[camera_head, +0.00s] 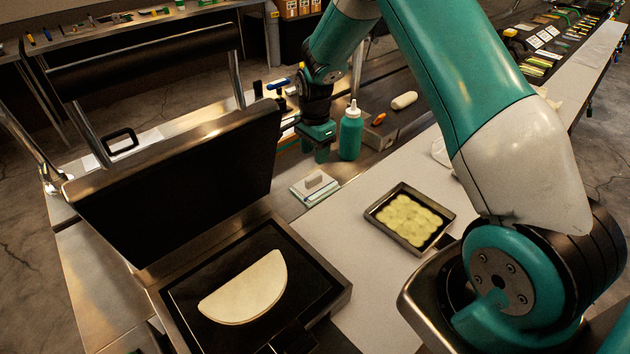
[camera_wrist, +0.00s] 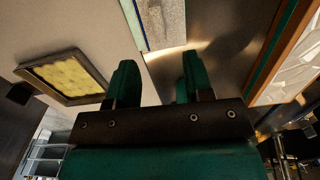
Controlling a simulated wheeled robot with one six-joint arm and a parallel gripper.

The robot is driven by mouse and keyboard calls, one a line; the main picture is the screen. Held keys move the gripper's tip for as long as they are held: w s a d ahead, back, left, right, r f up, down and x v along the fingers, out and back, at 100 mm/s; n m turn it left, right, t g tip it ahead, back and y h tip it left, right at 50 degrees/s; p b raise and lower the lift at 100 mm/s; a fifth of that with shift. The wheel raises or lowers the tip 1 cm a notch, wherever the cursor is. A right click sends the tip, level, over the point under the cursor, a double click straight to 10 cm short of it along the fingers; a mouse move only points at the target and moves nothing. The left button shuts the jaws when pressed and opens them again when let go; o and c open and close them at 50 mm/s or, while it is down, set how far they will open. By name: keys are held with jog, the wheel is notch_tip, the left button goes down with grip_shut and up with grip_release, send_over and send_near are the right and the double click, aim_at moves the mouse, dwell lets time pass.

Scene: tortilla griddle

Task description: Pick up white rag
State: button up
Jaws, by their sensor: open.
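My gripper (camera_head: 321,152) is open and points down, with nothing between its fingers; it also shows in the wrist view (camera_wrist: 156,70). In the head view, a crumpled white cloth-like thing (camera_head: 440,153) lies on the counter at the right, partly hidden behind my arm. It may be the white rag, and my gripper is well to its left. In the wrist view, a creased white thing (camera_wrist: 292,78) lies inside a brown-edged frame at the right. I cannot tell whether it is cloth.
A flat pad with a grey block (camera_head: 314,182) lies just in front of my gripper. A green bottle (camera_head: 351,134) stands close to its right. A metal tray of yellow rounds (camera_head: 386,226) is further right. The open griddle (camera_head: 335,292) holds a folded tortilla (camera_head: 245,289); its raised lid (camera_head: 190,175) stands at the left.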

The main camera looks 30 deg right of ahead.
aim_at(314, 176)
notch_tip(314, 176, down, 4)
jog(key=shift+r+p, duration=0.25)
jog(key=shift+p, duration=0.2)
jog(key=shift+s+a+f+p, duration=0.15)
jog(key=shift+f+p, duration=0.65)
jog(key=shift+f, duration=0.6)
jog(key=shift+w+a+f+p, duration=0.1)
jog(key=shift+f+p, duration=0.7)
jog(key=shift+f, duration=0.55)
grip_shut()
